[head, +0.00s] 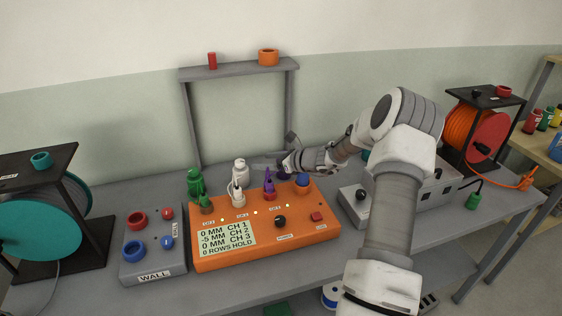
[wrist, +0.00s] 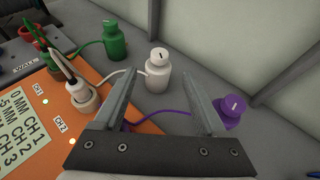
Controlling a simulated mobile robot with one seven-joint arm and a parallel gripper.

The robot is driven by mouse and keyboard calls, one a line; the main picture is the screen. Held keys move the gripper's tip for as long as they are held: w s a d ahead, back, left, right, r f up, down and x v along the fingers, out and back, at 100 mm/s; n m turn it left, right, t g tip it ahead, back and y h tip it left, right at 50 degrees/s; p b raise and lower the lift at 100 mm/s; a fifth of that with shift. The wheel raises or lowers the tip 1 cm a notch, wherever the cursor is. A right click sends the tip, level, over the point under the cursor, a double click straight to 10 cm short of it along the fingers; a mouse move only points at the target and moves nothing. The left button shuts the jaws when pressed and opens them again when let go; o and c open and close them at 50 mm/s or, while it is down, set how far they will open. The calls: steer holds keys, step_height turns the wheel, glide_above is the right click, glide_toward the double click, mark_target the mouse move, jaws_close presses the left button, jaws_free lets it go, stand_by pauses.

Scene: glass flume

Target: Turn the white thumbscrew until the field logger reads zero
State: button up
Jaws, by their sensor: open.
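The orange field logger (head: 265,232) stands on the bench. Its screen (head: 226,239) reads 0 mm for CH 1, -5 mm for CH 2, 0 mm for CH 3, and "0 rows hold". The white thumbscrew (wrist: 158,54) tops a white bottle-shaped body (wrist: 157,75) behind the logger; it also shows in the head view (head: 239,163). A white cable runs from the body to the white plug (wrist: 83,96) at CH 2. My gripper (wrist: 159,88) is open and empty. In the wrist view the white thumbscrew appears just beyond and between its fingertips, with no contact visible.
Green (wrist: 113,36) and purple (wrist: 230,108) bodies flank the white one, their cables leading to the logger. A grey frame (head: 190,120) rises behind. The grey WALL box (head: 153,262) is left of the logger, and another grey box (head: 353,205) is right.

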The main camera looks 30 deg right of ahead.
steer(key=v, duration=0.6)
steer(key=shift+s+r, duration=0.2)
steer(key=shift+s, duration=0.05)
steer(key=shift+d, duration=0.1)
